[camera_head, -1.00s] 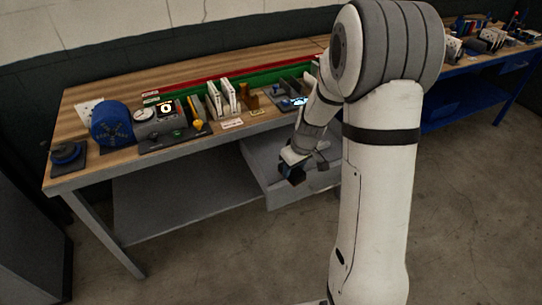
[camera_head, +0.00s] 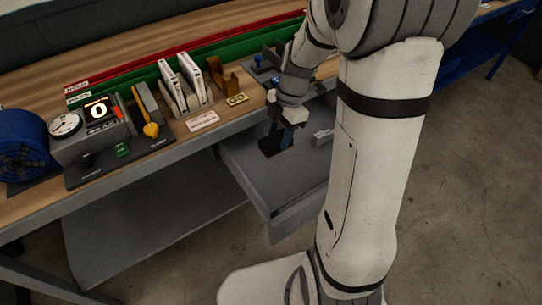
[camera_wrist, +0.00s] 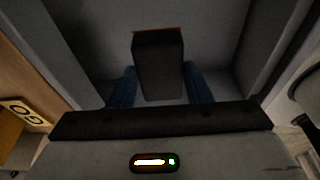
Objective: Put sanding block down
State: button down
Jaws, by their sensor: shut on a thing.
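The sanding block (camera_wrist: 158,66) is a dark block with a thin brown edge at its far end. My gripper (camera_wrist: 160,86) is shut on it, with one blue finger on each side. In the head view my gripper (camera_head: 277,140) points down into the open grey drawer (camera_head: 283,208) under the bench, and the block (camera_head: 269,150) shows low between the fingers. The drawer's walls stand on both sides of the block in the wrist view. I cannot tell whether the block touches the drawer floor.
A small light-coloured item (camera_head: 322,136) lies in the drawer to the right of my gripper. The bench above holds a gauge unit (camera_head: 92,125), a yellow-handled tool (camera_head: 150,128), white boxed filters (camera_head: 184,84) in a rack and a brown holder (camera_head: 226,76). The drawer's front part is clear.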

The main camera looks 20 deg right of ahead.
aim_at(278, 146)
jog(key=x, duration=0.5)
jog(key=shift+w+d+f, duration=0.2)
jog(key=shift+d+f, duration=0.1)
jog(key=shift+d, duration=0.05)
jog(key=shift+d+x, duration=0.2)
jog(key=shift+x, duration=0.75)
jog(key=shift+d+x, duration=0.2)
jog(key=shift+x, duration=0.8)
jog(key=shift+f, duration=0.15)
jog(key=shift+f+b, duration=0.15)
jog(key=shift+b, duration=0.15)
jog(key=c, duration=0.7)
grip_release()
jog(key=shift+c, duration=0.2)
